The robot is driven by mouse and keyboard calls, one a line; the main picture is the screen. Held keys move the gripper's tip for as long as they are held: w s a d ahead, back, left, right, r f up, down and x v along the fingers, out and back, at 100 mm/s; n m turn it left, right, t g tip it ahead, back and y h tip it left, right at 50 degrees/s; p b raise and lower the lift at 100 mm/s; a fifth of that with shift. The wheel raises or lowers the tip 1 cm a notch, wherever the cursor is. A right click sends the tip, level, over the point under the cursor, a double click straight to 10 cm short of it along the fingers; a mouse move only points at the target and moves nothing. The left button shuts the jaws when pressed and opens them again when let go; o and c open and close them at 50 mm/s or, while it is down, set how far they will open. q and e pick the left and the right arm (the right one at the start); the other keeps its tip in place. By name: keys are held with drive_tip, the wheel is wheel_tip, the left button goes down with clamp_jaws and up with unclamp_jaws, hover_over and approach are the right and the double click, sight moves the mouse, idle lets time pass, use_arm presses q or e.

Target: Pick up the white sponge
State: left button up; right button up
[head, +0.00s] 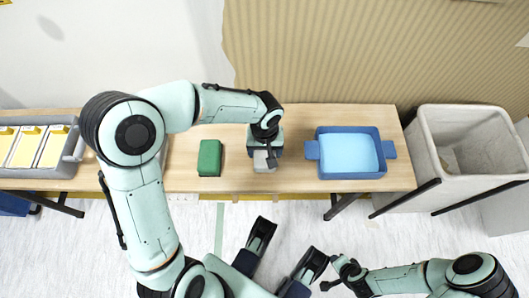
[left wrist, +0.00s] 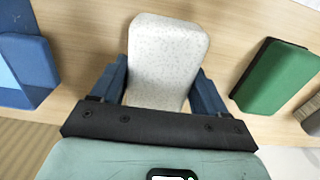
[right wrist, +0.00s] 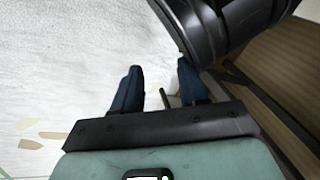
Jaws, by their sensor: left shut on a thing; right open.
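The white sponge (head: 264,164) is a pale, speckled block over the middle of the wooden table, between a green block and a blue tray. In the left wrist view the white sponge (left wrist: 166,55) fills the space between the blue fingers. My left gripper (left wrist: 160,85) is shut on it, with one finger along each side. Whether the sponge touches the table cannot be told. In the head view my left gripper hides its far part. My right gripper (right wrist: 160,75) is open and empty, low over the floor in front of the table.
The green block (head: 209,158) lies left of the sponge. The blue tray (head: 352,175) with light blue inside is to its right. A grey tray (head: 40,172) with yellow-edged sheets is at the far left, and a large grey bin (head: 425,150) stands right of the table (head: 290,186).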

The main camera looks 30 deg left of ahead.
use_arm(q)
wheel_tip(320, 180, up, 6)
drive_tip(key=shift+f+p, duration=0.2)
drive_tip(key=shift+p, duration=0.55)
wheel_tip(320, 180, up, 12)
drive_tip(key=p, duration=0.3)
drive_tip(key=shift+f, duration=0.15)
use_arm(e)
drive_tip(key=s+a+r, duration=0.3)
drive_tip(key=r, duration=0.3)
drive_tip(key=shift+a+r+n+g+y, duration=0.2)
drive_tip(key=shift+r+n+g+y, duration=0.1)
drive_tip(key=shift+r+g+y, duration=0.1)
drive_tip(key=shift+s+f, duration=0.1)
use_arm(q)
drive_tip(key=shift+o, duration=0.5)
